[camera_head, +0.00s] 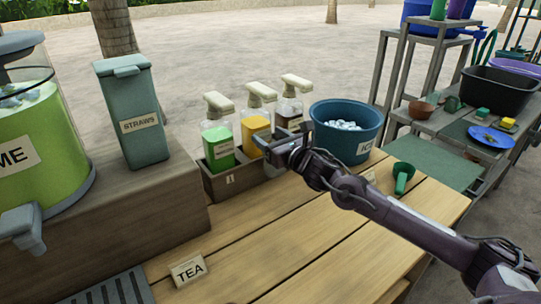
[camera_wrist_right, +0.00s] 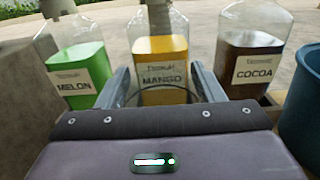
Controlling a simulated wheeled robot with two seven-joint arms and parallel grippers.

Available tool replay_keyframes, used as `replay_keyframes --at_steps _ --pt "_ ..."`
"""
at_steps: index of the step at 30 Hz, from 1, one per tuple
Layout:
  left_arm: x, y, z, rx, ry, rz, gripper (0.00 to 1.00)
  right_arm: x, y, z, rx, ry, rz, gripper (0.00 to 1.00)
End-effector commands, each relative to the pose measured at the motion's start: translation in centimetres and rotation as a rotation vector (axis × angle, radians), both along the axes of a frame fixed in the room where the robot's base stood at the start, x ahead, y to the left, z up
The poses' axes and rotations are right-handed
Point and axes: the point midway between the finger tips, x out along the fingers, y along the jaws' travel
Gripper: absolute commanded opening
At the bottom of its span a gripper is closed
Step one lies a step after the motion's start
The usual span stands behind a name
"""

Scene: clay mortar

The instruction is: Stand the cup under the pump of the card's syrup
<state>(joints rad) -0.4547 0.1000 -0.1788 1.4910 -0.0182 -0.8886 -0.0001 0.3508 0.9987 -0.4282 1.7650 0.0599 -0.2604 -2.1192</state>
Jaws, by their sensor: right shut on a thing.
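Three clear syrup bottles with cream pump tops stand in a row in a grey-brown rack (camera_head: 233,181). They are the green melon bottle (camera_head: 217,143), the yellow mango bottle (camera_head: 256,128) and the brown cocoa bottle (camera_head: 289,109). Their labels read in the right wrist view. My right gripper (camera_head: 279,146) is shut on a clear cup, whose round rim (camera_wrist_right: 160,86) shows between the fingers, in front of the mango bottle (camera_wrist_right: 160,47). My left gripper is out of view.
A small card reading TEA (camera_head: 188,271) stands on the wooden table (camera_head: 290,235); no syrup name shows on it. A blue ICE tub (camera_head: 346,129) and a green scoop (camera_head: 403,178) are to the right. A STRAWS box (camera_head: 131,115) and a green dispenser stand left. The table's middle is clear.

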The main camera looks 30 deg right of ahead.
Motion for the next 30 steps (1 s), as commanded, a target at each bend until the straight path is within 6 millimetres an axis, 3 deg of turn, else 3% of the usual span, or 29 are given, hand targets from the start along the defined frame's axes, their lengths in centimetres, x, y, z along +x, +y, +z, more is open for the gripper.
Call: replay_keyframes --at_steps 8,15,29,30 --pt "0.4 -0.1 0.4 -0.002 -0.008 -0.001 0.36 -0.1 0.0 -2.2 0.002 0.003 0.0 0.23" --pt "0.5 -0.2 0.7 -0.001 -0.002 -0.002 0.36 0.1 0.0 -5.8 0.004 0.001 -0.002 0.23" --pt "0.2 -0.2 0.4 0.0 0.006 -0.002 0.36 0.3 0.0 -6.3 0.0 0.0 -0.001 0.23" --pt "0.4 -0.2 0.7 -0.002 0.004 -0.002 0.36 0.3 0.0 -6.3 0.0 0.001 -0.001 0.64"
